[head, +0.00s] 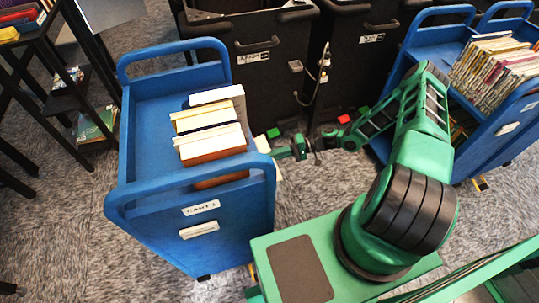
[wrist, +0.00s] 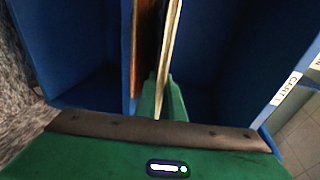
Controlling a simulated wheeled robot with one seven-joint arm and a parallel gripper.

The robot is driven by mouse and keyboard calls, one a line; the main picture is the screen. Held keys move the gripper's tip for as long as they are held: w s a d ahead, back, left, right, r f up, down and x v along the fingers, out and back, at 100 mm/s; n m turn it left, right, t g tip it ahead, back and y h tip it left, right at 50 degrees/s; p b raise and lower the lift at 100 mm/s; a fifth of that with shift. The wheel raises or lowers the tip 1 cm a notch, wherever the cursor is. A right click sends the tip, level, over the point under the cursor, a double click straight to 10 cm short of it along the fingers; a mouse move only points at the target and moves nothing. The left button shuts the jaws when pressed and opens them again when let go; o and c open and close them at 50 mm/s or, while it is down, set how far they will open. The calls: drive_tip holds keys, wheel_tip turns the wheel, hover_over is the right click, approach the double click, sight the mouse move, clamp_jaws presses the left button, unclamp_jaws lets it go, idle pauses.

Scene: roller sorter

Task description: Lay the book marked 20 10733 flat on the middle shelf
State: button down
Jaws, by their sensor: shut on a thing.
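My gripper (head: 284,151) is low at the right side of the blue cart, near its end handle. In the wrist view my gripper (wrist: 162,98) is shut on a thin book (wrist: 171,50), seen edge-on with a pale edge. An orange-brown strip shows just left of it, and I cannot tell whether it is the same book. No number can be read on it.
Several books (head: 210,125) stand in a row on the cart's top. Black bins (head: 262,60) stand behind. A second blue cart (head: 500,135) with many books is at the right. A dark rack (head: 70,100) is at the left. Carpet is clear between rack and cart.

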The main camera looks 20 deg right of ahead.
drive_tip(key=a+f+y, duration=0.2)
drive_tip(key=a+f, duration=0.2)
drive_tip(key=f, duration=0.2)
drive_tip(key=shift+y, duration=0.3)
idle(0.5)
drive_tip(key=shift+f, duration=0.1)
drive_tip(key=c, duration=1.8)
unclamp_jaws()
drive_tip(key=s+d, duration=0.1)
drive_tip(key=d, duration=0.9)
drive_tip(key=shift+s+d, duration=0.15)
drive_tip(key=shift+d, duration=0.2)
